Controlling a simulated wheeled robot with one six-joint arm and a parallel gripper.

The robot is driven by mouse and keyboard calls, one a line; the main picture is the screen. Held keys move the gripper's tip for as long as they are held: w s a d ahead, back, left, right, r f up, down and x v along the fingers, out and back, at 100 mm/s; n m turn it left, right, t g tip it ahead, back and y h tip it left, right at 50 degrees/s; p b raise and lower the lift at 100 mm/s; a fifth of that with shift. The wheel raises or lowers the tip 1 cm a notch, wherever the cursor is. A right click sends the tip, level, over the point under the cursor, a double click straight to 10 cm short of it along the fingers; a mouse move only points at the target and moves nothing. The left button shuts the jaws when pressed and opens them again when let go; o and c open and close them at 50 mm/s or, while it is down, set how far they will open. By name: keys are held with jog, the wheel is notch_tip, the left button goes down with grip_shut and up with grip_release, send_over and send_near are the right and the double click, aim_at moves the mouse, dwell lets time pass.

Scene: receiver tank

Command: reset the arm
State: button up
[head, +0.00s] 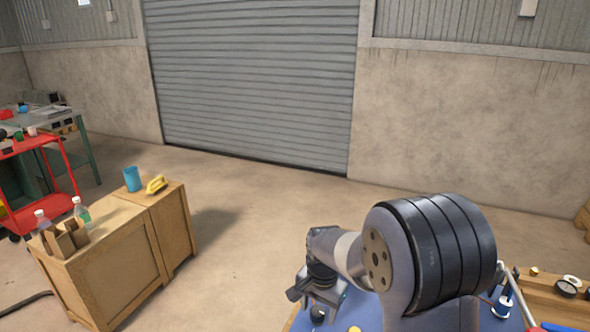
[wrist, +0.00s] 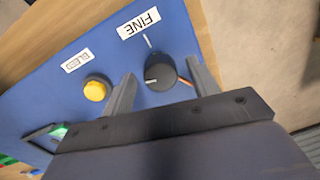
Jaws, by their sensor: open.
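My gripper (wrist: 161,70) is open above a blue panel (wrist: 110,45) in the wrist view. Its two fingers stand on either side of a black knob (wrist: 158,72). I cannot tell whether they touch it. A label reading "FINE" (wrist: 139,23) lies beside the knob. A yellow button (wrist: 96,89) with a second label (wrist: 77,60) is left of the fingers. In the head view my arm reaches down over the panel, and my gripper (head: 318,296) hangs low over it; my arm hides much of the panel.
A wooden board with gauges (head: 568,288) is at the right. Wooden crates (head: 125,255) bearing a blue cup (head: 132,178), a yellow object (head: 156,184) and bottles stand at the left. A red cart (head: 35,185) is farther left. Open floor lies before the shutter door (head: 255,80).

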jog(key=n, duration=0.3)
jog(key=shift+n, duration=2.7)
